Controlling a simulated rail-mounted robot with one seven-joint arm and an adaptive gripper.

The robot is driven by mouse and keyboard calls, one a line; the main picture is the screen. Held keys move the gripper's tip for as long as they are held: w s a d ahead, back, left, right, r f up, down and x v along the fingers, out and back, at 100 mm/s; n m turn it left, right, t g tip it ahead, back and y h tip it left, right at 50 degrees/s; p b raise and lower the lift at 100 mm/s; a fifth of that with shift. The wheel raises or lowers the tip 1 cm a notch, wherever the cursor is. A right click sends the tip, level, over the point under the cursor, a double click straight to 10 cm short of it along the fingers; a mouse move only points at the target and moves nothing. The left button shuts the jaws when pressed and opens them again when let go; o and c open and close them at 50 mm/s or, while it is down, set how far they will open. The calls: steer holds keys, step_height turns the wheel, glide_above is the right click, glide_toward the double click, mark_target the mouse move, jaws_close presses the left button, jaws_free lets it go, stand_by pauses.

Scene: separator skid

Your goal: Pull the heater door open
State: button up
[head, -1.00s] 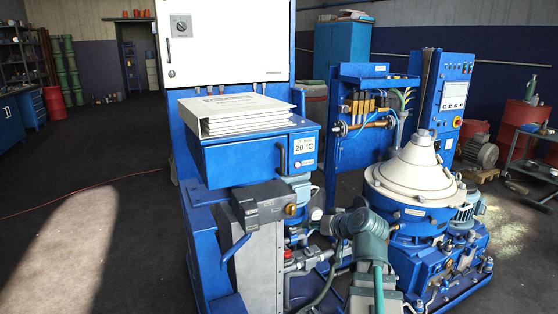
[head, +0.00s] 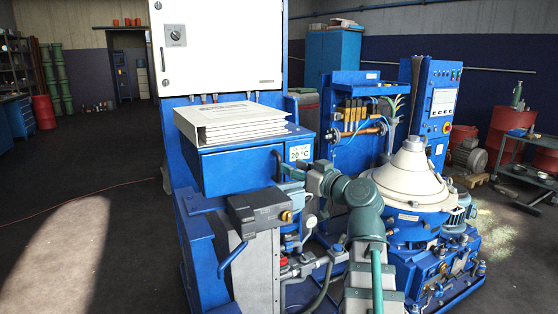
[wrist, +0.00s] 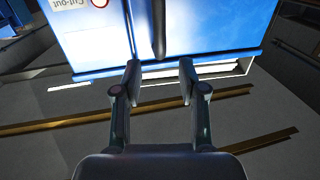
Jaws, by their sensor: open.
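The heater is a blue box with a "20 °C" label, and its blue door (head: 235,172) looks shut in the head view. A dark vertical handle (head: 280,165) stands near the door's right side. My gripper (head: 291,173) is just right of the handle, partly hidden by my wrist. In the wrist view the blue front fills the top, with the dark handle (wrist: 159,30) running down it. My gripper (wrist: 160,70) is open and empty there, its fingertips close to the handle's end, one to each side. I cannot tell whether they touch it.
A white binder (head: 235,115) lies on top of the heater. A grey unit (head: 258,208) sits below the door. A white cabinet (head: 222,45) stands behind. The cone-shaped separator (head: 408,175) is right of my arm. Open floor lies left.

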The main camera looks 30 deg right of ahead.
mark_target(279, 161)
steer(key=w, duration=0.3)
steer(key=w+a+p, duration=0.1)
steer(key=w, duration=0.3)
steer(key=shift+a, duration=0.2)
steer(key=shift+s, duration=0.1)
jaws_close()
